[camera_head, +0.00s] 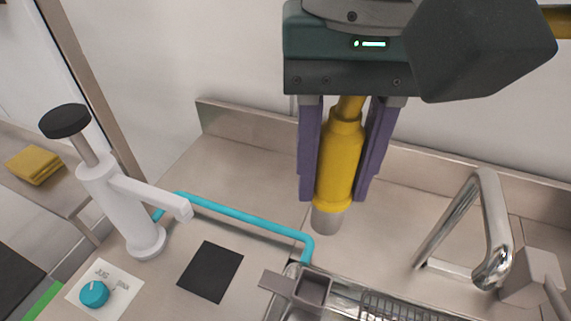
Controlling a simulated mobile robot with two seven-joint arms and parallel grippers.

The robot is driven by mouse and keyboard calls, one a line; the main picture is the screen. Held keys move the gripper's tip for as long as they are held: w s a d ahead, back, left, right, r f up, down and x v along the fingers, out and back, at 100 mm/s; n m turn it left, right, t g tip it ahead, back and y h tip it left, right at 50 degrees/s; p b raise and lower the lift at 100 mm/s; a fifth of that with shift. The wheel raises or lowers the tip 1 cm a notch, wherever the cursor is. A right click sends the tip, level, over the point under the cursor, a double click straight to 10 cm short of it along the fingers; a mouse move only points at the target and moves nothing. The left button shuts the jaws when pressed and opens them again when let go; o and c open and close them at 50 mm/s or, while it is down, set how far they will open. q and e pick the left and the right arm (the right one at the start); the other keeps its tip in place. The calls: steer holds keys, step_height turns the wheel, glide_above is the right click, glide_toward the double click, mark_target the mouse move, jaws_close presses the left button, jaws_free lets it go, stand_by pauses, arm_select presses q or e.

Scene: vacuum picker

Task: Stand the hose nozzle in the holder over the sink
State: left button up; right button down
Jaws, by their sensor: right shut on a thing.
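The hose nozzle (339,165) is yellow with a grey tip pointing down. My right gripper (340,190) is shut on it, with a purple finger on each side. The nozzle hangs about upright, in the picture above and a little right of the holder. The holder (311,289) is a small grey square socket with an open top at the sink's edge. The nozzle and holder are apart. The sink (340,313) shows only in part at the bottom edge. My left gripper is not in view.
A chrome faucet (490,225) stands right of the nozzle. A white pump (125,205) with a black knob stands at left. A turquoise tube (245,219) runs along the counter toward the holder. A black square (210,271) and a blue dial (94,294) are at lower left.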

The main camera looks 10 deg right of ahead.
mark_target(324, 228)
arm_select(q)
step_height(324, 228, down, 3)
steer(key=b, duration=0.3)
arm_select(e)
steer(key=shift+m, duration=0.3)
step_height(324, 228, down, 6)
steer(key=shift+s+r, duration=0.1)
steer(key=shift+r, duration=0.05)
arm_select(q)
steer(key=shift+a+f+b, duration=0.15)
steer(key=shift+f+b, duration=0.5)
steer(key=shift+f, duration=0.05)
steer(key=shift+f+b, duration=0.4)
steer(key=shift+b, duration=0.05)
arm_select(e)
steer(key=shift+f, duration=7.2)
steer(key=shift+f, duration=0.1)
steer(key=shift+c, duration=2.4)
jaws_free()
arm_select(q)
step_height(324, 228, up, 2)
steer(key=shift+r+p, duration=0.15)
steer(key=shift+p, duration=1.05)
arm_select(e)
step_height(324, 228, up, 12)
steer(key=shift+r, duration=0.1)
